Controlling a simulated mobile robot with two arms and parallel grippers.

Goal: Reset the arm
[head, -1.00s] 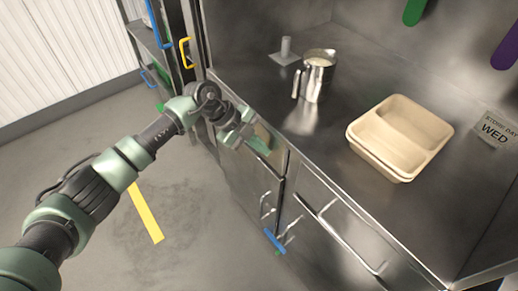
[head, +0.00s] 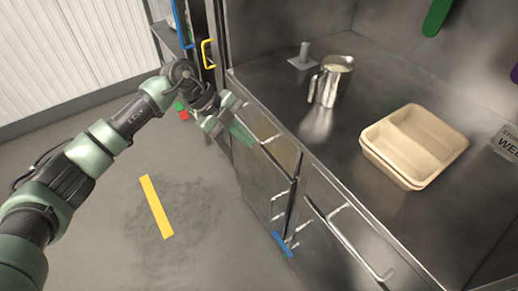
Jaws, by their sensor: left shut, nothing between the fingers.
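My left arm comes in from the left side of the head view. My left gripper (head: 238,128) is shut and empty, in front of the steel counter's front edge at its left end. It holds nothing and is apart from the pitcher and the tray. My right gripper does not show in the head view.
A metal pitcher (head: 331,84) with pale contents stands on the steel counter (head: 300,118). A beige two-compartment tray (head: 414,145) sits to its right. Handled drawers (head: 345,240) lie below the counter. The floor (head: 120,235) at left is open.

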